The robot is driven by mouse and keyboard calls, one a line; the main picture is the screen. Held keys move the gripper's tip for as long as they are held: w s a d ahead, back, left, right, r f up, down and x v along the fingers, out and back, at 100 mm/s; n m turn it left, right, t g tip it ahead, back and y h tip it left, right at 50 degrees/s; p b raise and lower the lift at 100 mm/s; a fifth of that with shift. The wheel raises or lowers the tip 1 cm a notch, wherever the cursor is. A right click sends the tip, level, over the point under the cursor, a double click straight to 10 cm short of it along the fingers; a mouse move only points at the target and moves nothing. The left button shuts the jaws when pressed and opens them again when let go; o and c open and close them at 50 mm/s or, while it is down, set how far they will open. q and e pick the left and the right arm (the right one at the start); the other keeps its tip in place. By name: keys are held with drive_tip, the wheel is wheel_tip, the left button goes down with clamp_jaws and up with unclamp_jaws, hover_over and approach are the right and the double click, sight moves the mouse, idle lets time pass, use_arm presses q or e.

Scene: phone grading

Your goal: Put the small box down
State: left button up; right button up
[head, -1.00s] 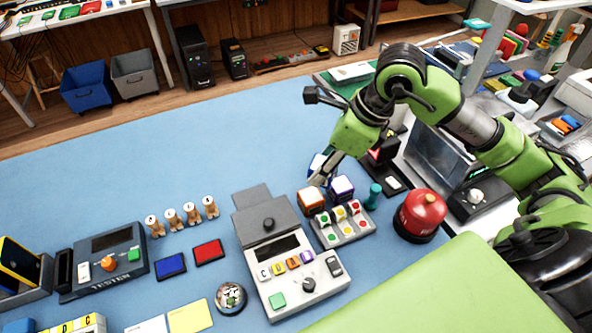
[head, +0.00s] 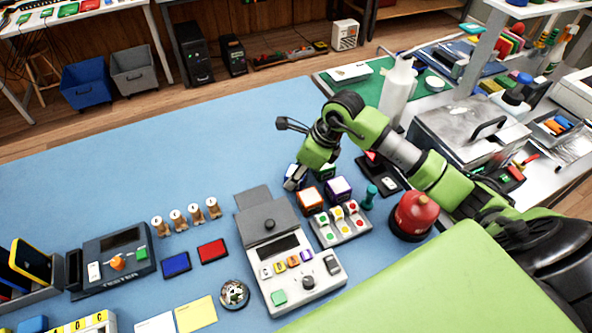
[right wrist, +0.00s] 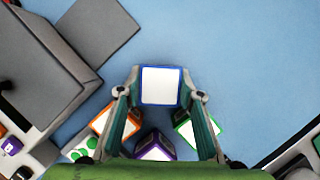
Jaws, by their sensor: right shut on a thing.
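The small box is a cube with a white top and blue edges (right wrist: 160,86). My right gripper (right wrist: 162,92) is shut on it, with one finger on each side. In the head view the right gripper (head: 293,184) hides much of the blue box. The box is at or just above the blue mat; I cannot tell whether it touches. Beside it stand an orange box (head: 309,201), a purple box (head: 338,190) and a green box (right wrist: 186,127). My left gripper is not in view.
A grey device with a lid (head: 268,219) lies left of the boxes. A panel of coloured buttons (head: 340,225) and a red domed button (head: 412,214) are near the boxes. The blue mat (head: 215,150) is clear to the left and behind.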

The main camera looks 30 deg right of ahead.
drive_tip(key=shift+f, duration=0.2)
drive_tip(key=o, duration=1.1)
drive_tip(key=shift+d+r, duration=0.1)
drive_tip(key=shift+r, duration=0.3)
drive_tip(key=b+v, duration=0.1)
drive_tip(key=v, duration=1)
drive_tip(key=shift+s+r, duration=0.2)
drive_tip(key=shift+r, duration=0.1)
